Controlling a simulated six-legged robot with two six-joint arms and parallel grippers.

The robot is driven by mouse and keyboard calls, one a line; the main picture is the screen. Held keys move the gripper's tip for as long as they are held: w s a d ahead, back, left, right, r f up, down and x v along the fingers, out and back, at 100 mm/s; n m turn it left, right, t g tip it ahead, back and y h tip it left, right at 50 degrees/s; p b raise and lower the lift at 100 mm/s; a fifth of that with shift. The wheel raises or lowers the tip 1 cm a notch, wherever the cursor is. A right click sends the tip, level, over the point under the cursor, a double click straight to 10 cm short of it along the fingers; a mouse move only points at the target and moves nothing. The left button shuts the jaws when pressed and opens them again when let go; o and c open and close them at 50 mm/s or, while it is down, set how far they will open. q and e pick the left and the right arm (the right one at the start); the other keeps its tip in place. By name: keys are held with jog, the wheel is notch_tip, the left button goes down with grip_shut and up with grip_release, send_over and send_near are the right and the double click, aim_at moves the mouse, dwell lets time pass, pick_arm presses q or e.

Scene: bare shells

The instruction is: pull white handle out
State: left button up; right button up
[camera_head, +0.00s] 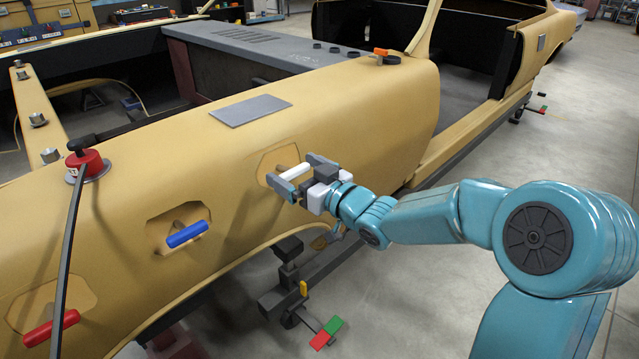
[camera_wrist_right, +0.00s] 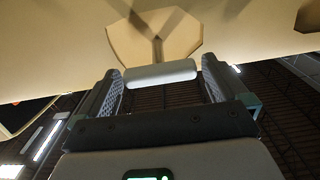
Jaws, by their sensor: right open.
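The white handle (camera_head: 294,171) sticks out of a cut-out in the side of the tan car shell (camera_head: 360,115). In the right wrist view the white handle (camera_wrist_right: 161,74) lies crosswise between the two finger pads, with its stem running back into the pale recess (camera_wrist_right: 155,38). My right gripper (camera_head: 296,172) is open around the handle, one finger at each end; it also shows in the wrist view (camera_wrist_right: 160,85). Whether a finger touches the handle I cannot tell. My left gripper is not in view.
A blue handle (camera_head: 187,234) and a red handle (camera_head: 51,328) sit in similar cut-outs to the left. A red knob with a long dark lever (camera_head: 85,165) stands on the shell. A dark stand (camera_head: 290,290) is below.

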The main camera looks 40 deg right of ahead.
jog(key=s+d, duration=0.1)
jog(key=s, duration=1.4)
jog(key=shift+s, duration=0.4)
jog(key=shift+d, duration=0.1)
